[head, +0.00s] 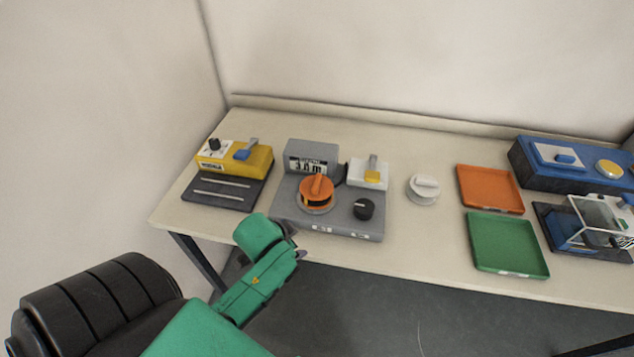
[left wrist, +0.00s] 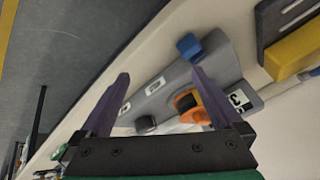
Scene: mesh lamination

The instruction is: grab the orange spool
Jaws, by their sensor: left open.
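The orange spool (head: 316,190) sits on the grey machine (head: 356,222), left of its black knob. In the left wrist view the spool (left wrist: 191,104) shows beyond my fingers, partly hidden by one of them. My left gripper (head: 298,251) is in front of the table's near edge, below the grey machine and apart from the spool. In the left wrist view its two dark purple fingers (left wrist: 160,82) stand wide apart with nothing between them. My right gripper is in neither view.
A yellow device (head: 236,158) stands left of the grey machine. A white spool (head: 423,189) lies to its right, then an orange tray (head: 489,189) and a green tray (head: 508,246). Blue equipment (head: 570,165) fills the far right. The table front (head: 400,255) is clear.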

